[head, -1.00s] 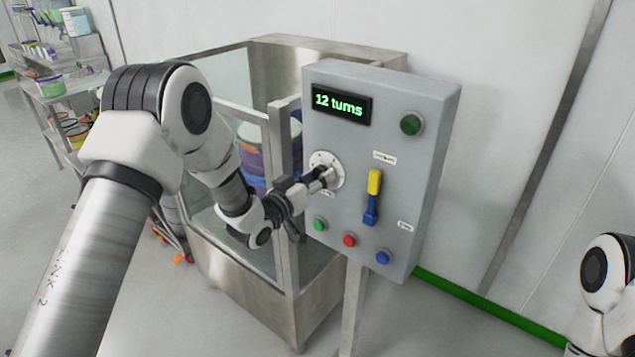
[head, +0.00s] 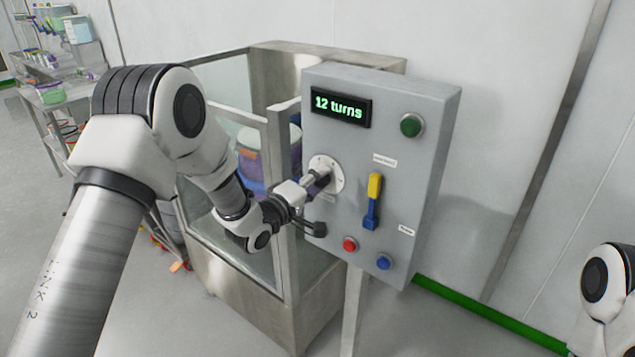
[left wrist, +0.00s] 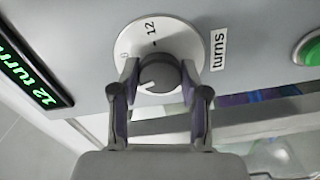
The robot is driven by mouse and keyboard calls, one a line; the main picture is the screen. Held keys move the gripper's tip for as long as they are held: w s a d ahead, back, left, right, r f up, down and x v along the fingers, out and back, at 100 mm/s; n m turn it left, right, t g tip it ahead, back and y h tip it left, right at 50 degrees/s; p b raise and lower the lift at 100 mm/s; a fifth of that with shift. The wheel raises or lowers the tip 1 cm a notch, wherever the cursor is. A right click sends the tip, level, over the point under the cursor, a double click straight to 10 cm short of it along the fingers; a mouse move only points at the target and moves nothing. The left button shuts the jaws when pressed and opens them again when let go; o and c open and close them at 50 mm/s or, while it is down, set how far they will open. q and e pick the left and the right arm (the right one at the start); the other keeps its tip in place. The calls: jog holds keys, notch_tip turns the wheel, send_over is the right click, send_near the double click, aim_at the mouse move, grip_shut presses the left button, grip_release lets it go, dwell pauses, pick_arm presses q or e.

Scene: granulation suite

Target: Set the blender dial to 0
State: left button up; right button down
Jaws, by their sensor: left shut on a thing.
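The dial is a dark round knob (left wrist: 158,72) on a white round plate (left wrist: 188,40), labelled "turns" in the left wrist view. The plate bears "12" and what looks like a "0". A white pointer line on the knob aims to the lower left in that view. In the head view the plate (head: 338,168) sits on the grey control box (head: 430,160). A display (head: 341,106) reads "12 turns" in green. My left gripper (left wrist: 160,78) is shut on the knob, one finger on each side; it also shows in the head view (head: 318,181). My right gripper is out of view.
A yellow-and-blue lever (head: 372,200) stands right of the dial. A green button (head: 411,125), a red button (head: 349,245) and a blue button (head: 383,262) are on the box. A steel-framed glass enclosure (head: 277,140) stands behind my left arm.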

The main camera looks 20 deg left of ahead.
pick_arm(q)
jog(key=shift+n+p, duration=0.8)
jog(key=shift+n, duration=7)
jog(key=o, duration=1.1)
jog(key=shift+o, duration=0.2)
jog(key=shift+a, duration=0.1)
jog(key=v, duration=1.2)
jog(key=shift+w, duration=0.1)
